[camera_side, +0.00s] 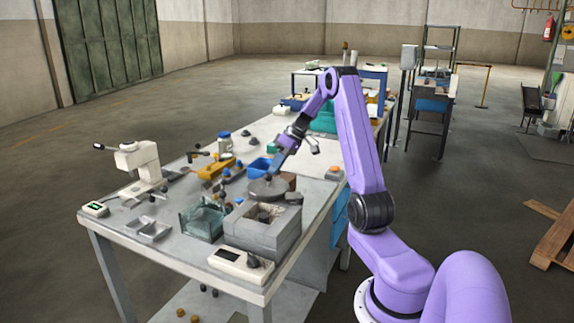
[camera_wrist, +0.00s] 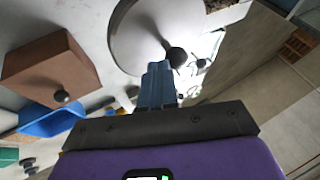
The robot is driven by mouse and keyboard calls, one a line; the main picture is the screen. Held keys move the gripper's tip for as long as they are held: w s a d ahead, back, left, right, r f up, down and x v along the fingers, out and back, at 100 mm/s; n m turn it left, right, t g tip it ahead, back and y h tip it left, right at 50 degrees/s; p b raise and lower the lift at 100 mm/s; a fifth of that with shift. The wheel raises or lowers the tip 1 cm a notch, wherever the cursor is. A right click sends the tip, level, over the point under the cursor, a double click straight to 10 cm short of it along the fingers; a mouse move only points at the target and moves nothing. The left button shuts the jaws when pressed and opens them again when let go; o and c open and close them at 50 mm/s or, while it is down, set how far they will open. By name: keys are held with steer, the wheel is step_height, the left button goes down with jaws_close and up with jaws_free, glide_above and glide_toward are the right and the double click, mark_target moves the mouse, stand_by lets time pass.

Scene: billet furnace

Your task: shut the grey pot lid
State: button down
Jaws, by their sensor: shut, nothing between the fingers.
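The grey pot lid (camera_side: 266,190) is a round disc at the back of the square grey furnace block (camera_side: 262,236). The block's top opening shows in front of the lid, so the lid stands open. In the wrist view the lid (camera_wrist: 145,35) is a pale disc with a dark round knob (camera_wrist: 177,57) on a short stem. My gripper (camera_side: 271,174) is shut and empty, pointing down at the lid. In the wrist view its blue fingertips (camera_wrist: 158,68) are close beside the knob; I cannot tell whether they touch.
A brown box (camera_wrist: 50,70) with a dark knob is beside the lid, with a blue bin (camera_wrist: 50,120) near it. A glass tank (camera_side: 202,222) stands left of the furnace block. A white meter (camera_side: 240,265) lies in front. Several small items clutter the bench behind.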

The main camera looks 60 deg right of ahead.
mark_target(254, 194)
steer(key=a+n+g, duration=0.1)
steer(key=a+n, duration=0.2)
steer(key=a+n+g+y, duration=0.1)
steer(key=a+n+g, duration=0.1)
steer(key=a+n, duration=0.1)
steer(key=a+n+g, duration=0.2)
steer(key=a+n, duration=0.1)
steer(key=shift+w+a+y, duration=0.2)
steer(key=shift+w+y, duration=0.1)
steer(key=shift+y, duration=0.1)
steer(key=shift+s+a+n+g, duration=0.45)
steer(key=shift+a+n, duration=0.3)
steer(key=shift+n, duration=0.1)
steer(key=shift+s+a+n+g, duration=0.35)
steer(key=shift+a+n+g, duration=0.1)
steer(key=shift+a+n, duration=0.35)
steer(key=shift+w+d, duration=0.1)
steer(key=w+d, duration=0.2)
steer(key=w, duration=0.1)
steer(key=shift+w+d+r, duration=0.1)
steer(key=shift+d+r, duration=0.05)
steer(key=shift+r, duration=0.25)
steer(key=v, duration=1)
steer(key=shift+r, duration=0.15)
